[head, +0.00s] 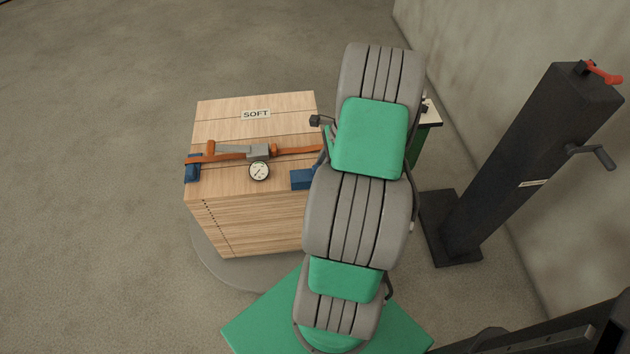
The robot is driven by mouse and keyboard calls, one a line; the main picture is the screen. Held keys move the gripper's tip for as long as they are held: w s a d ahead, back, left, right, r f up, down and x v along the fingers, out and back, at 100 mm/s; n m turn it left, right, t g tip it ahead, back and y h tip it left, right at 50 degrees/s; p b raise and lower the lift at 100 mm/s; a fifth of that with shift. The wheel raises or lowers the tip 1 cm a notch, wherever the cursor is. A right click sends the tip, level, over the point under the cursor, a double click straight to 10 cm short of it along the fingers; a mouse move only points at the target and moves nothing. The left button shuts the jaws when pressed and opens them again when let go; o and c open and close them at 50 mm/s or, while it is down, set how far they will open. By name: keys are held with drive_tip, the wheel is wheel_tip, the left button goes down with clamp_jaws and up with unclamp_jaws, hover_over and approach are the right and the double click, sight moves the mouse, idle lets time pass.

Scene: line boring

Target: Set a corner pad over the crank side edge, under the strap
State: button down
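A wooden crate (225,124) with a "SOFT" label stands at the left of my arm. An orange strap (295,150) crosses its top from left to right, with a grey buckle (258,151) in the middle. A blue corner pad (192,171) sits at the left edge where the strap goes over. Another blue pad (303,180) shows near the crate's right side, in front of the strap and apart from it. My arm covers part of the right edge, so the strap's far end there is hidden. My gripper cannot be seen.
A round dial gauge (259,171) sits on the crate near the buckle. A black post (515,155) with a hand crank (592,154) and red handle stands at right, near the wall. A small pale-topped stand (433,112) is partly behind my arm. Floor at left is clear.

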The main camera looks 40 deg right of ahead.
wheel_tip(320, 180, up, 2)
drive_tip(key=shift+r+p, duration=0.1)
drive_tip(key=shift+p, duration=0.7)
